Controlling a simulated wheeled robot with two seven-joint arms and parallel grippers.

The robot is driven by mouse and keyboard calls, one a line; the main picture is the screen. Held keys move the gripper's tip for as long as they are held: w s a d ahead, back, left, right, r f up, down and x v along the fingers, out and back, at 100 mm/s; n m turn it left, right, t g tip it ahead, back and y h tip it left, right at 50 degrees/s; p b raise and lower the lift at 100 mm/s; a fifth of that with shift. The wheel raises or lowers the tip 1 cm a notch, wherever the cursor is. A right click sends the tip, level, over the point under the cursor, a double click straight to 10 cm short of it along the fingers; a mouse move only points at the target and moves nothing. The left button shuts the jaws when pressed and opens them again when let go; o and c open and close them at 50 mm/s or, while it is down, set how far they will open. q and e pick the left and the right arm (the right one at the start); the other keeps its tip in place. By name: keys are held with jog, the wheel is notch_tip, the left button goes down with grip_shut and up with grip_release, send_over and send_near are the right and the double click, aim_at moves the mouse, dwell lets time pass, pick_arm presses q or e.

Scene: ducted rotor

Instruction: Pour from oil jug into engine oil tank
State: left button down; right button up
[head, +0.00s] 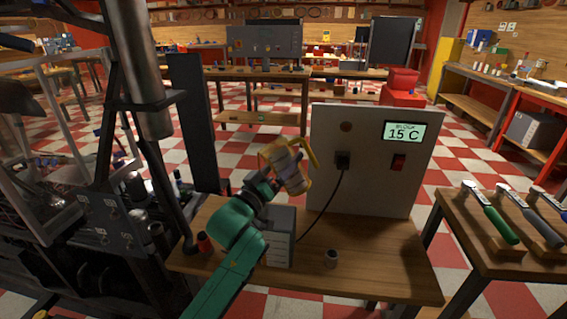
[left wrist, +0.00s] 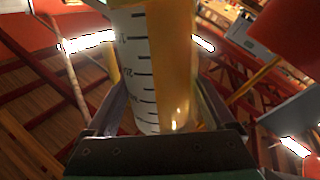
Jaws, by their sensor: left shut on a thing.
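The oil jug (head: 289,163) is a yellow container with a pale side. My left gripper (head: 272,186) is shut on it and holds it in the air above the wooden bench, in front of the grey panel. The jug looks tilted in the head view. In the left wrist view the jug (left wrist: 150,70) fills the space between the fingers (left wrist: 153,125), and its white strip with black level marks shows. I cannot make out the engine oil tank for certain. My right gripper is not in view.
A panel (head: 370,185) with a display reading 15 C stands on the bench (head: 390,275). A grey box (head: 281,222) is behind my left arm. A small cup (head: 331,259) and a red-topped item (head: 204,242) stand on the bench. Dark machinery (head: 110,215) fills the left side.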

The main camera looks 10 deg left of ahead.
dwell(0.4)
pick_arm(q)
jog(key=shift+s+f+n+t+y+b, duration=0.15)
jog(key=shift+f+n+t+y+b, duration=0.15)
jog(key=shift+n+b, duration=0.25)
dwell(2.1)
jog(key=shift+f+n+b, duration=0.25)
jog(key=shift+n+b, duration=0.1)
jog(key=shift+n, duration=0.2)
jog(key=shift+d+t, duration=0.1)
jog(key=shift+t, duration=0.2)
dwell(2.4)
jog(key=shift+f+n+b, duration=0.15)
jog(key=shift+n+b, duration=0.15)
jog(key=shift+n, duration=0.5)
dwell(0.9)
